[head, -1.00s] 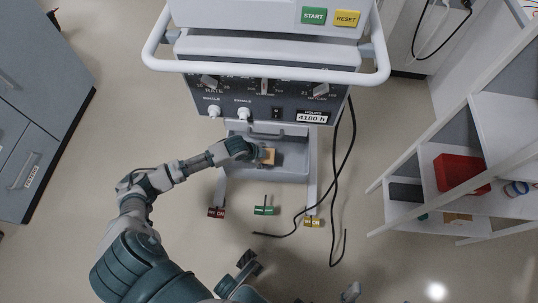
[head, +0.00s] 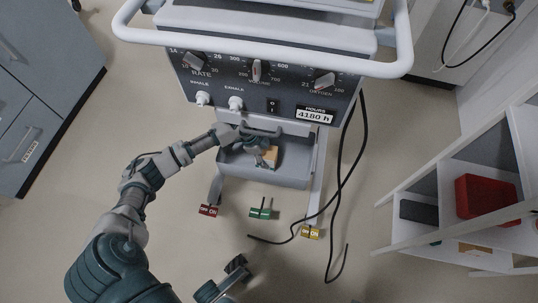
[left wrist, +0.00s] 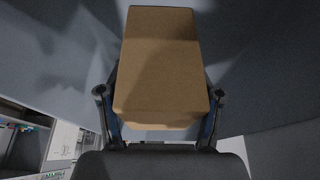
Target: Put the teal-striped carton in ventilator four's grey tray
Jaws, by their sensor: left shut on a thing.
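My left gripper (head: 263,151) is shut on a tan carton (head: 271,157). In the left wrist view the carton (left wrist: 160,65) fills the space between the two fingers, with a plain brown face toward the camera. No teal stripe shows on the visible faces. The carton is over or inside the grey tray (head: 262,177) low on the ventilator (head: 290,75), behind the tray's front wall. I cannot tell whether it touches the tray floor. The ventilator's label reads 4180 h; no unit number four is legible.
A white handle rail (head: 260,66) runs above the tray. Black cables (head: 343,165) hang at the tray's right. A white shelf with a red bin (head: 485,198) stands at right, a grey cabinet (head: 45,90) at left.

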